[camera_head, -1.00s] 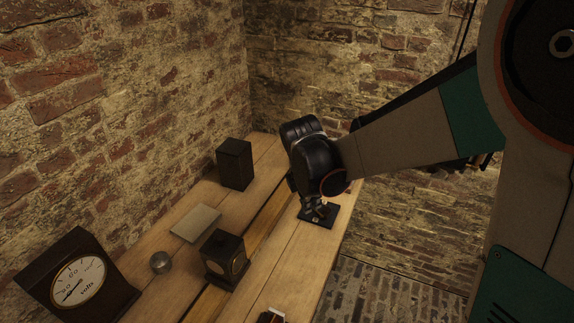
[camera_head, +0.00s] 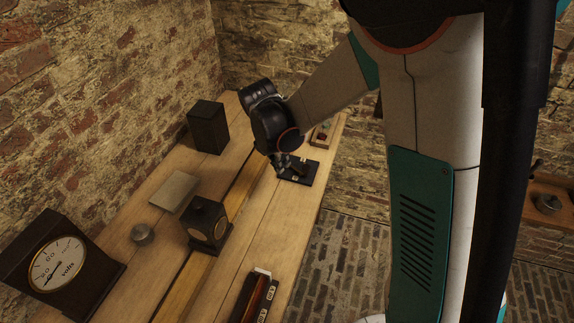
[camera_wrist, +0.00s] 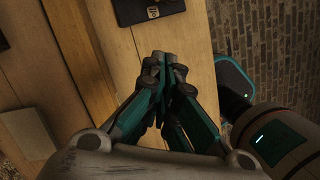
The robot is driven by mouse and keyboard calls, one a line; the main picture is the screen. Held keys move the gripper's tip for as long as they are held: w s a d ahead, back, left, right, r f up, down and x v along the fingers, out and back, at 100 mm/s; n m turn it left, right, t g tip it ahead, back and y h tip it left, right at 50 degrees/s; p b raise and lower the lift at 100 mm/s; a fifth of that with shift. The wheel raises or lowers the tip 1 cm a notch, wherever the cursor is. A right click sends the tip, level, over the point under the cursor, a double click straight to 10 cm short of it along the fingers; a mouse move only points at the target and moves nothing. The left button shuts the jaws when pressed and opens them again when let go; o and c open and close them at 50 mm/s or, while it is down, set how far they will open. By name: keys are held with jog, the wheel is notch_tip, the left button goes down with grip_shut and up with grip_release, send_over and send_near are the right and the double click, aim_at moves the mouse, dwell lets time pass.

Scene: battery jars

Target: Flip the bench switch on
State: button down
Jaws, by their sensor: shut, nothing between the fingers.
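The bench switch (camera_head: 304,178) is a dark flat base with a small upright part, lying on the wooden bench near its right edge. In the wrist view its dark base (camera_wrist: 128,12) shows at the top, cut off by the frame, with a small brass piece on it. My gripper (camera_head: 284,168) is low over the bench at the left side of the switch and partly hides it. In the wrist view the fingertips (camera_wrist: 161,58) are together and empty, short of the base with bare wood between. I cannot tell the lever's position.
A small tray (camera_head: 322,135) lies beyond the switch.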

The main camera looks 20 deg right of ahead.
jog(key=b+x, duration=0.2)
jog(key=x, duration=0.6)
jog(key=shift+f+b, duration=0.25)
jog(key=shift+b, duration=0.15)
jog(key=d, duration=0.1)
jog(key=w+d, duration=0.1)
jog(key=shift+w+d+f+b, duration=0.15)
jog(key=shift+w+d+b, duration=0.1)
jog(key=shift+d+b, duration=0.15)
jog(key=shift+w+d, duration=0.25)
jog(key=shift+d, duration=0.15)
jog(key=shift+d+n, duration=0.55)
jog(key=shift+n, duration=0.15)
jog(key=shift+w+d+n+t+b, duration=0.2)
jog(key=shift+d+n+t+b, duration=0.15)
jog(key=shift+d+n, duration=0.5)
jog(key=shift+w+d, duration=0.35)
jog(key=shift+d, duration=0.3)
jog(key=shift+w+d, duration=0.3)
jog(key=shift+d, duration=0.35)
jog(key=shift+w+d, duration=0.95)
